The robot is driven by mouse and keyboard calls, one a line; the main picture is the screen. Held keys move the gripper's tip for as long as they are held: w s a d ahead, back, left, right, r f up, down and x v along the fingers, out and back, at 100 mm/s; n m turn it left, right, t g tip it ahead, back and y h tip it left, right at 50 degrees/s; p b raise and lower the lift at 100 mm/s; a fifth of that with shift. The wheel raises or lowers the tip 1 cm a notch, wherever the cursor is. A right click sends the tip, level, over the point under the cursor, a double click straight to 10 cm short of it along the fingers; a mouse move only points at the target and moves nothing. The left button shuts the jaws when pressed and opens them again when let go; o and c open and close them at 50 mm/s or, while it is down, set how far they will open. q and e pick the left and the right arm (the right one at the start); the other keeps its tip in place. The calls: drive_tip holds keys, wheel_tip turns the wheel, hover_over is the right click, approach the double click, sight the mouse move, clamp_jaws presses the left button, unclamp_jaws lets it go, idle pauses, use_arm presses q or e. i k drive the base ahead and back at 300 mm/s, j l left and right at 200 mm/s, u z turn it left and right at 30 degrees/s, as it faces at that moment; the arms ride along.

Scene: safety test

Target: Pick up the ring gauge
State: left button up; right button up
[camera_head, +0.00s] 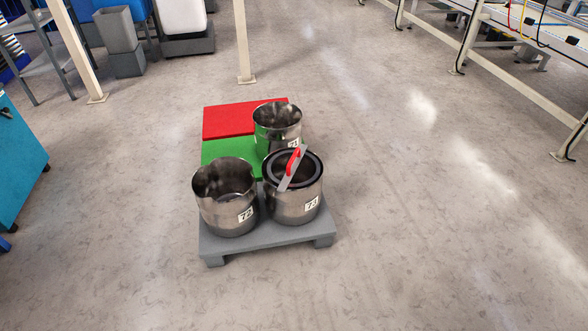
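What looks like the ring gauge, a dark ring (313,169) crossed by a grey bar with a red handle (293,160), sits at the mouth of the metal pot (285,205) marked 73. I cannot tell whether it rests on the rim or inside it. The pot stands at the right front of a grey pallet (270,236) on the floor. Neither of my grippers is in view.
A metal pot (224,212) marked 72 stands at the pallet's left front. Another pot (277,133) stands behind, by green (226,153) and red (228,120) panels. Floor around the pallet is clear. A post (242,45) stands behind; a blue cabinet (14,160) is left.

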sight(294, 163)
drive_tip(key=i+j, duration=0.2)
drive_tip(key=j, duration=0.15)
drive_tip(key=i+j+z, duration=0.1)
drive_tip(key=i+j, duration=0.25)
drive_tip(key=j, duration=0.3)
drive_tip(key=z, duration=0.05)
